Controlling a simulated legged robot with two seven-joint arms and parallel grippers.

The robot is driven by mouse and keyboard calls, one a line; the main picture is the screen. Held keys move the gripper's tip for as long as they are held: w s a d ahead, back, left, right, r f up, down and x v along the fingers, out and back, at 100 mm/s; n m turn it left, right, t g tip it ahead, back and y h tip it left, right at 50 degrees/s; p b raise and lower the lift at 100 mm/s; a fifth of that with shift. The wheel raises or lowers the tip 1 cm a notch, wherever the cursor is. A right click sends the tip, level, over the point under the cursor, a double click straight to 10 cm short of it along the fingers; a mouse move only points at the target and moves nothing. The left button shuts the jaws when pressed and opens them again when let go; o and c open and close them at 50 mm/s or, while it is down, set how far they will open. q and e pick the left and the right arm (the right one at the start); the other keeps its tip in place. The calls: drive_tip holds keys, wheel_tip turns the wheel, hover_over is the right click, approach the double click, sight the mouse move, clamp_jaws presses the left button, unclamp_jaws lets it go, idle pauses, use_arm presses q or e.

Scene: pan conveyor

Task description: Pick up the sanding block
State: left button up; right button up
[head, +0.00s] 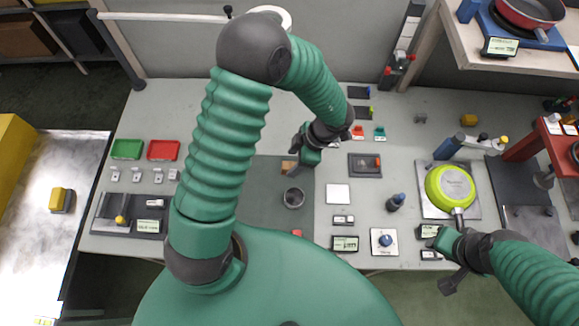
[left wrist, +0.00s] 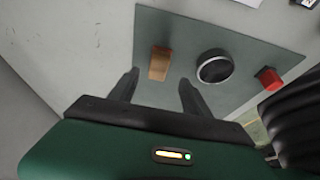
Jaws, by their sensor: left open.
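The sanding block looks like the small tan-brown block (left wrist: 160,63) on the dark green mat (left wrist: 150,25). In the left wrist view it lies just beyond my left gripper (left wrist: 158,86), between the lines of its two spread fingers and apart from them. In the head view the block (head: 287,167) shows partly, beside my left gripper (head: 295,155), which hangs over the mat and hides some of it. The left gripper is open and empty. My right gripper (head: 452,262) is by the handle of the lime-green pan (head: 449,187); whether its jaws are open is unclear.
A round dark cup with a grey inside (left wrist: 214,67) stands close right of the block, with a red piece (left wrist: 268,78) beyond it. Green (head: 127,149) and red (head: 163,150) trays lie left on the table. A white square (head: 338,194) lies right of the mat.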

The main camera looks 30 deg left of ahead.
sight(290, 165)
use_arm(q)
drive_tip(key=x, duration=0.4)
drive_tip(key=shift+w+f, duration=0.3)
drive_tip(key=shift+f, duration=0.15)
clamp_jaws()
